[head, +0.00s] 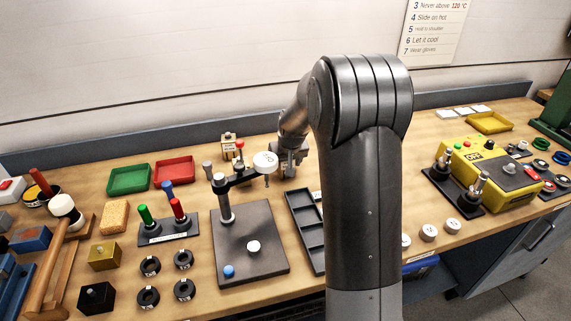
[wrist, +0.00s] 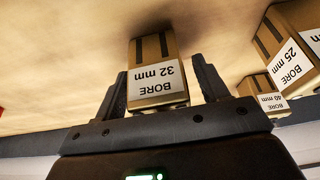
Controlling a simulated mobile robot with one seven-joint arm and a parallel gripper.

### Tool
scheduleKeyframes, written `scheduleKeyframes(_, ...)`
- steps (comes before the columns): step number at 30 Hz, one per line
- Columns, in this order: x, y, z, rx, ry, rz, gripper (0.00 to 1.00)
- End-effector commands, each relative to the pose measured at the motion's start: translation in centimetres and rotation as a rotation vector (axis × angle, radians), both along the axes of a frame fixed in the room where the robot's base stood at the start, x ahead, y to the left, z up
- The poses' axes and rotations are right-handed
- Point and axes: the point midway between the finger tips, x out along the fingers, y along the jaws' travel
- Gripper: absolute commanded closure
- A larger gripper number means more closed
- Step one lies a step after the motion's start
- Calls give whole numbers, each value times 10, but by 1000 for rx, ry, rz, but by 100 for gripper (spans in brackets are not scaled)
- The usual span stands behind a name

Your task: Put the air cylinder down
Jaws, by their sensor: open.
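No air cylinder can be made out for certain in either view. My gripper (wrist: 160,92) is open in the wrist view, its two dark fingers apart. A brown carton labelled "BORE 32 mm" (wrist: 150,50) shows between the fingers; whether either finger touches it is unclear. Cartons marked "BORE 25 mm" (wrist: 295,45) and "BORE 40 mm" (wrist: 262,95) are to the right. In the head view, my gripper (head: 290,172) is at the back of the bench, partly hidden by my arm.
A dark stand (head: 250,262) with a post and a white round head is left of my gripper. A dark divided tray (head: 302,215) lies in front. Red (head: 174,172) and green (head: 128,180) trays lie at the back left. A yellow heater unit (head: 490,170) is at right.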

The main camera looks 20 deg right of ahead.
Motion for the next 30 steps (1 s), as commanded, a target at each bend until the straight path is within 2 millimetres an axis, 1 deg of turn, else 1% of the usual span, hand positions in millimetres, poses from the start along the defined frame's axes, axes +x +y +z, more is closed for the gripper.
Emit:
scheduleKeyframes(5,-9,0,24,-1,-5,0,33)
scheduleKeyframes(12,-28,0,70,-1,-5,0,33)
scheduleKeyframes(18,-40,0,99,-1,-3,0,33)
scheduleKeyframes(24,-45,0,110,0,-1,0,33)
scheduleKeyframes(30,-46,0,110,0,-1,0,33)
